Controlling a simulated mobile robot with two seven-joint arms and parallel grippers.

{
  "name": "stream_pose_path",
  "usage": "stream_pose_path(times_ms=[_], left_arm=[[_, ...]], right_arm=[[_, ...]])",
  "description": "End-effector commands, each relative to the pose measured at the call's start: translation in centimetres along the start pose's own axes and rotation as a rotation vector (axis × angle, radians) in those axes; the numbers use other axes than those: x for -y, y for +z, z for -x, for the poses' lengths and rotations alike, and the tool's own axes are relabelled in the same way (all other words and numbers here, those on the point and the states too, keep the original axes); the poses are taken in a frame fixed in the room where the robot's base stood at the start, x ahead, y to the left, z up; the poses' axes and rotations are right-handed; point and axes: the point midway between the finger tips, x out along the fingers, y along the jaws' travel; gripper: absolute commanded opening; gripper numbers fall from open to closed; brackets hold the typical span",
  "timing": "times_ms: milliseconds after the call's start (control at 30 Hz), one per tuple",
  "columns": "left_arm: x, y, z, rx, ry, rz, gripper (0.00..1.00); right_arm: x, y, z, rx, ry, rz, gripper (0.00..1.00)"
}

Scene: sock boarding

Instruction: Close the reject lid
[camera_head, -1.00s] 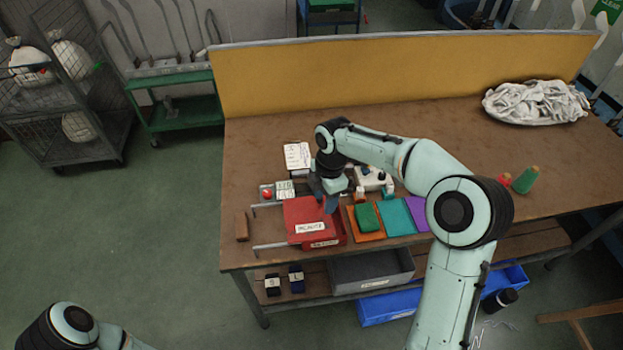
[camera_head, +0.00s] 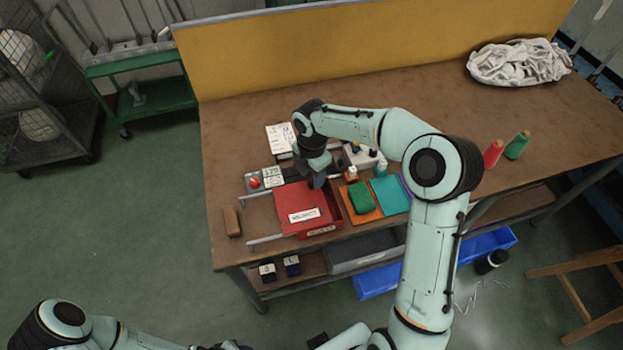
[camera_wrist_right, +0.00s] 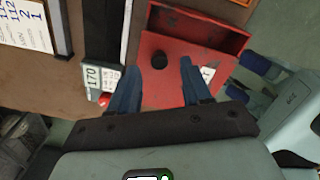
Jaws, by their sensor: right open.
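The red reject box (camera_head: 335,221) stands at the table's front edge, with a white label. Its red lid (camera_head: 290,197) sits shifted to the left, and a strip of the box's inside shows at its right side. In the right wrist view the lid (camera_wrist_right: 152,85) carries a round black knob (camera_wrist_right: 157,61), and the uncovered box inside (camera_wrist_right: 200,38) lies beyond it. My right gripper (camera_head: 316,184) is over the lid's back right part. In the wrist view its blue fingers (camera_wrist_right: 160,78) are apart, with the knob near the gap between their tips. My left gripper is out of view.
Two metal rails (camera_head: 266,240) stick out left of the box. A brown block (camera_head: 232,221) lies left of them. A counter with a red button (camera_head: 254,182) is behind. Orange, green and teal pieces (camera_head: 388,195) lie close at the right.

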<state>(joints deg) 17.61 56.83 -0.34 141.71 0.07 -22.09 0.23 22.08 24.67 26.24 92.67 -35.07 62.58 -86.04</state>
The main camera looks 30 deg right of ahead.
Motion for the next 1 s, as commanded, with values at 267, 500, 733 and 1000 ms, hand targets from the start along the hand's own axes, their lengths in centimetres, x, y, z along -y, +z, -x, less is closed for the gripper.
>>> stream_pose_path(times_ms=[267, 500, 733, 1000], left_arm=[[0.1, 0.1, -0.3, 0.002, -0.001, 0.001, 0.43], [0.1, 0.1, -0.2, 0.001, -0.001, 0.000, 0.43], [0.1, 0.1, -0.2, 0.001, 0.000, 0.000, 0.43], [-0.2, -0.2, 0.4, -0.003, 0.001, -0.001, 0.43]], right_arm=[[0.0, 0.0, -2.3, 0.000, -0.001, 0.000, 0.48], [0.0, 0.0, -2.4, 0.000, 0.000, 0.000, 0.48], [0.0, 0.0, -2.3, 0.000, 0.000, 0.000, 0.00], [0.9, 2.3, -2.2, 0.003, 0.001, -0.004, 0.00]])
